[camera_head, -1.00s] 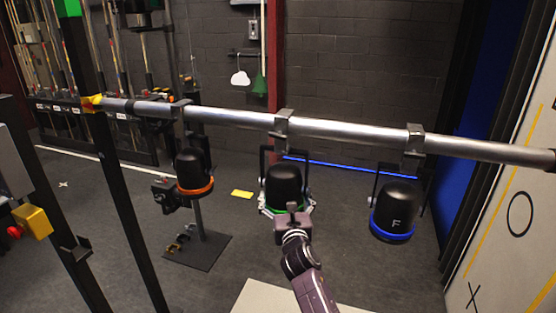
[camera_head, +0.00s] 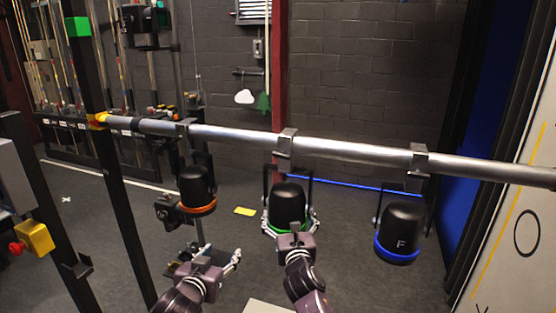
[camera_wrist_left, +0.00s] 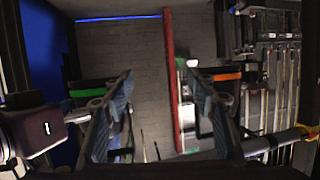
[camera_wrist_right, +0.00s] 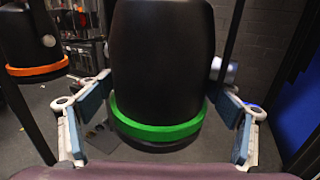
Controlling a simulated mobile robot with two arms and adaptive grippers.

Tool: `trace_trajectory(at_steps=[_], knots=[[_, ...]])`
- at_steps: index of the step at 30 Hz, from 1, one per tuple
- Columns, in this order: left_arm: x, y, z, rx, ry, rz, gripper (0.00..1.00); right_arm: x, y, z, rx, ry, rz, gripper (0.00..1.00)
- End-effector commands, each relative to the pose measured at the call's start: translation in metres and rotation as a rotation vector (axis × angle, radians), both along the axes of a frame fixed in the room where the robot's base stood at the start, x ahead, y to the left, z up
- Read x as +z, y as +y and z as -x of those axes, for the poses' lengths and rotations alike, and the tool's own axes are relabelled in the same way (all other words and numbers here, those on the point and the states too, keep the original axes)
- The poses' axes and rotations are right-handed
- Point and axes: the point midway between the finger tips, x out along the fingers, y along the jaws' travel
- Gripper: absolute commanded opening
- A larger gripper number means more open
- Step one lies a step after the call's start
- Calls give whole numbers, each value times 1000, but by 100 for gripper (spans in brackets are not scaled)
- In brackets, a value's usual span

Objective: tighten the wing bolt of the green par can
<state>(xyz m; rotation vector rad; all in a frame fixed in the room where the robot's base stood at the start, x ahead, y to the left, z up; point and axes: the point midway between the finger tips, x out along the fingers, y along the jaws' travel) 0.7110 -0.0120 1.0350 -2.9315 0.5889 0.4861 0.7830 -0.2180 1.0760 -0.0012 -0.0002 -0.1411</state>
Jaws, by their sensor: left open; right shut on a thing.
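The green par can (camera_head: 287,203), black with a green ring, hangs from the pipe in the middle of the head view. My right gripper (camera_head: 290,228) is shut on its body. In the right wrist view, the can (camera_wrist_right: 163,60) stands between the two finger pads of this gripper (camera_wrist_right: 163,112). A silver cylindrical part (camera_wrist_right: 226,70) shows at the can's right side; I cannot tell whether it is the wing bolt. My left gripper (camera_head: 212,258) is open and empty, low and left of the can. Its spread fingers (camera_wrist_left: 158,115) show in the left wrist view.
The pipe (camera_head: 350,152) crosses the view above the cans. An orange-ringed can (camera_head: 196,185) hangs to the left, a blue-ringed can (camera_head: 400,228) to the right. A black upright (camera_head: 125,220) and a yellow box (camera_head: 35,237) stand at the left.

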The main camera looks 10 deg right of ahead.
Motion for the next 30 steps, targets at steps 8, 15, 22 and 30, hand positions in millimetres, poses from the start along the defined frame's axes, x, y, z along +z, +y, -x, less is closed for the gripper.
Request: trace_trajectory(at_steps=[8,15,22,30], knots=[[191,-71,44,-141,-248,62,52,-1,0,0,0,1,-1,26],[249,-93,81,-202,-330,80,52,-1,0,0,0,1,-1,26],[256,-104,74,-209,-339,83,52,-1,0,0,0,1,0,26],[256,-125,41,-207,-339,82,52,-1,0,0,0,1,0,26]])
